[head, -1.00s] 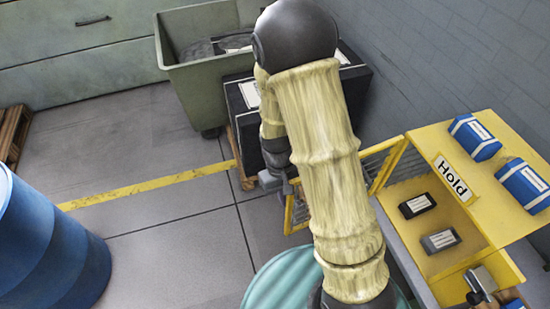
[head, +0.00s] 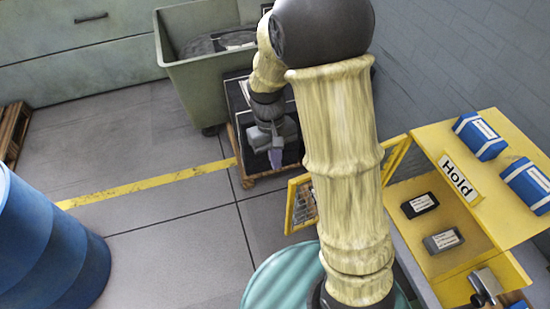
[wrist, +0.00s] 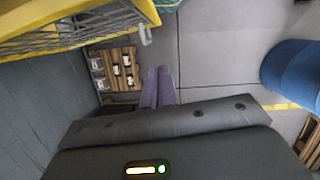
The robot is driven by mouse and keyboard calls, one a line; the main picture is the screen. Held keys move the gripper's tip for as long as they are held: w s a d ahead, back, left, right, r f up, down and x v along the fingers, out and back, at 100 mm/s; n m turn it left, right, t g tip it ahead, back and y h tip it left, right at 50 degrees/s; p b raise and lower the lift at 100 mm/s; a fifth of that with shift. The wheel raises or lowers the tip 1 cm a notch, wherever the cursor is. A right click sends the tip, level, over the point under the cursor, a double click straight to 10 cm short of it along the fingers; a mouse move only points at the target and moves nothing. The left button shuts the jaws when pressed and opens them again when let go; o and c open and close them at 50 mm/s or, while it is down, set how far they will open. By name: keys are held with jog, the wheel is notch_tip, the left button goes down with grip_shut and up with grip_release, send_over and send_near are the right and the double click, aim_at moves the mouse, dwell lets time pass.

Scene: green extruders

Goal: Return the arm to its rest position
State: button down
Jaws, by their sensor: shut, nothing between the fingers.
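My gripper (head: 275,157) hangs below my forearm, left of my upper arm in the head view, in front of a black case on a wooden pallet. Its purple fingers (wrist: 158,87) show in the wrist view, close together with nothing between them. They point down toward bare floor and touch nothing that I can see. My cream-sleeved arm covers part of the yellow cabinet and the teal drum in the head view.
A yellow cabinet (head: 512,215) with a "Hold" sign and an open mesh door (head: 301,203) stands at right. A green bin (head: 205,88) is behind. A blue drum (head: 45,245) is at left, a teal drum (head: 275,280) at front. The floor between is clear.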

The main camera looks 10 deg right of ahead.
jog(key=shift+d+r, duration=0.1)
jog(key=shift+r, duration=0.2)
